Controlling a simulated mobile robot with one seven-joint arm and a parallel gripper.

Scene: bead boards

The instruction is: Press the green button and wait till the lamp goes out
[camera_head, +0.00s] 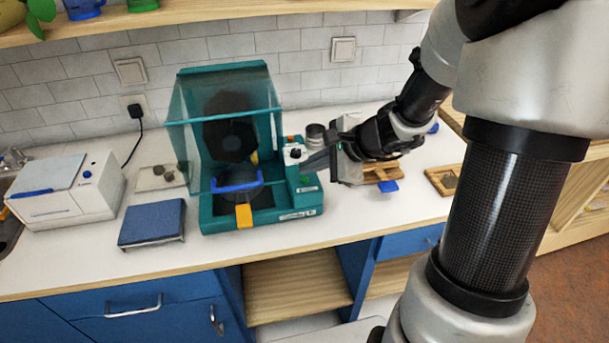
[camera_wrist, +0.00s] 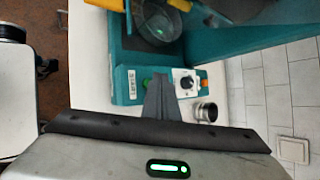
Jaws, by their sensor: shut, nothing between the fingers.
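The teal machine (camera_head: 262,222) stands on the white counter, with its clear hood (camera_head: 222,95) raised. Its right-hand side carries a white dial with a black knob (camera_head: 295,153), which also shows in the wrist view (camera_wrist: 187,82). The green button (camera_wrist: 146,83) is on the same panel, partly hidden by my fingers in the wrist view. My gripper (camera_head: 305,163) is shut and empty, its tips at the panel between the button and the dial in the wrist view (camera_wrist: 159,80). I cannot tell whether the tips touch the button. No lit lamp can be made out.
A metal cup (camera_wrist: 205,112) stands close beside the panel. Left of the machine are a blue-topped scale (camera_head: 152,222) and a white box (camera_head: 70,190). A wooden tray (camera_head: 436,182) lies to the right. The counter's front strip is clear.

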